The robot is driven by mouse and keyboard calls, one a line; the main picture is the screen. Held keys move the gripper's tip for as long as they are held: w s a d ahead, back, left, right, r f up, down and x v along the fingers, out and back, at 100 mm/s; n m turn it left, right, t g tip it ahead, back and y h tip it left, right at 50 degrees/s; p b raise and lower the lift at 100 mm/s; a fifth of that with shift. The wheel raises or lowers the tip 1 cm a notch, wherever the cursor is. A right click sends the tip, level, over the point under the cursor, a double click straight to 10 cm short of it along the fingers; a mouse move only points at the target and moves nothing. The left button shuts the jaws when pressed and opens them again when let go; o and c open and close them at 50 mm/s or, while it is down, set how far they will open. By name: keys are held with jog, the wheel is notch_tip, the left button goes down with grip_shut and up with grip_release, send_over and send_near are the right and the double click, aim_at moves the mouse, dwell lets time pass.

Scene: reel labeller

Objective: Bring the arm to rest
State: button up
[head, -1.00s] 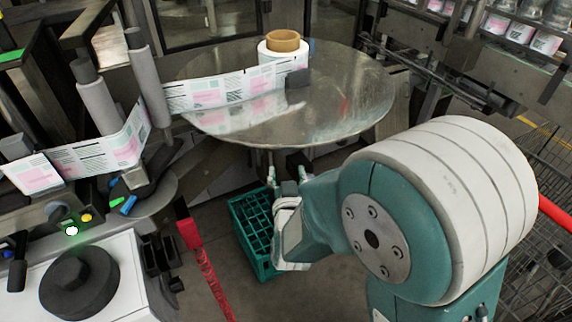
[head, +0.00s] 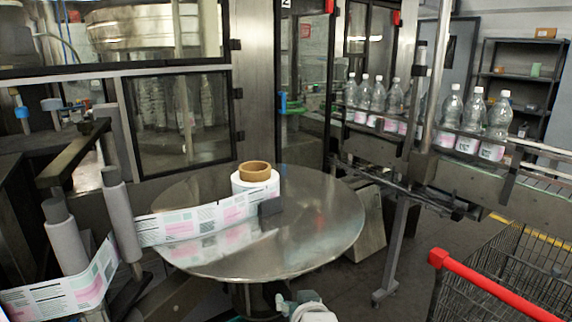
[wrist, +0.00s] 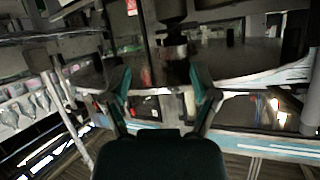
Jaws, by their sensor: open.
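My gripper (wrist: 160,80) is open in the wrist view, its two teal-edged fingers apart with nothing held between them. In the head view only a small piece of my gripper and arm (head: 291,300) shows at the bottom edge, in front of the round metal table (head: 310,235). The rest of my arm is out of that view.
A label reel (head: 256,187) stands on the table, its printed strip (head: 195,222) running left past grey rollers (head: 121,215). Labelled bottles (head: 469,118) stand on a conveyor at the right. A shopping cart (head: 510,270) with a red handle is at the lower right.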

jog(key=s+d+r+g+h, duration=0.1)
jog(key=s+d+g, duration=0.2)
jog(key=s+d, duration=0.3)
jog(key=s+d+r+m+g+h, duration=0.1)
jog(key=s+d+g, duration=0.3)
jog(key=s, duration=0.9)
jog(key=d+r+h, duration=0.1)
jog(key=d, duration=0.2)
jog(key=shift+d+r, duration=0.2)
jog(key=shift+r, duration=0.1)
jog(key=shift+s, duration=0.1)
